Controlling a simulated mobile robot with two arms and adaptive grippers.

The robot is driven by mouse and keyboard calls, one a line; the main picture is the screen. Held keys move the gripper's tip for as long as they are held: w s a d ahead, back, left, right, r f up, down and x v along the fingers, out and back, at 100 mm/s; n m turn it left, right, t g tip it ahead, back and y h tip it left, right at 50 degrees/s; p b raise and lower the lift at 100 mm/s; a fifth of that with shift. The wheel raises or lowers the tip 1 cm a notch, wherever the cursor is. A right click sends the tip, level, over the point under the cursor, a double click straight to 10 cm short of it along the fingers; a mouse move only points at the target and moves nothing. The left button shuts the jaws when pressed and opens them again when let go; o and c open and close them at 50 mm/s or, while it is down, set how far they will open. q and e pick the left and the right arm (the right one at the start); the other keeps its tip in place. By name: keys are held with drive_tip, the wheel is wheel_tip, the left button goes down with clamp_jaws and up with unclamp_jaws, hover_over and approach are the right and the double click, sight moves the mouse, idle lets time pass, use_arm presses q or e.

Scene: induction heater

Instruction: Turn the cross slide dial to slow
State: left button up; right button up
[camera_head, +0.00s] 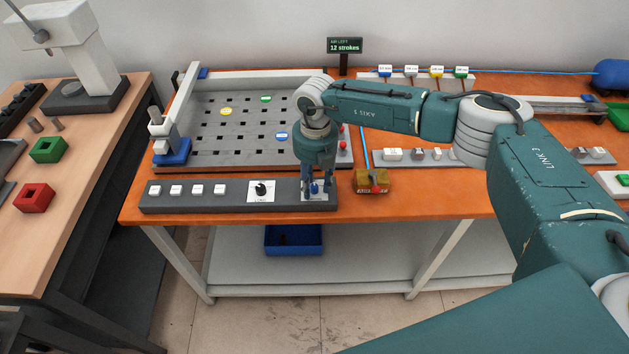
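A long grey control panel (225,204) lies along the front of the orange table. It carries a black dial (261,187) on a white plate, with a label that seems to read LONG. To its right is a second white dial plate (331,188), mostly hidden by my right gripper. I cannot read its label or see where its dial points. My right gripper (317,190) points down over this second plate, with its fingertips at dial height. The view is too small to tell whether the fingers touch or hold the dial. My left gripper is not in view.
Several white buttons (197,190) sit on the panel's left part. A slotted grey plate (238,131) lies behind it. A small yellowish box (371,181) stands just right of my gripper. A display (344,46) reads 12 strokes. A blue bin (293,240) sits below.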

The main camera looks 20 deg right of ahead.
clamp_jaws()
